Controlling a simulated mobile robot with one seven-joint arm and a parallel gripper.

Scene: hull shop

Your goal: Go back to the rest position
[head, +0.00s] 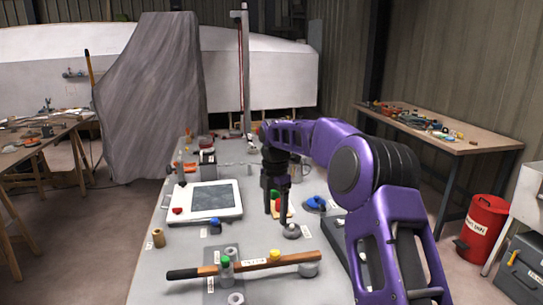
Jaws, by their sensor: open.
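My gripper (276,212) points straight down over the middle of the grey worktable (157,277). A small round grey piece (291,231) lies just below and right of the fingertips. Whether the fingertips touch anything cannot be told from this view.
A white framed tablet (233,205) lies left of my gripper. A wooden-handled bar (240,266) lies across the front. A blue item (316,203) is to the right. A side bench (470,145) and red bin (484,228) stand at the right.

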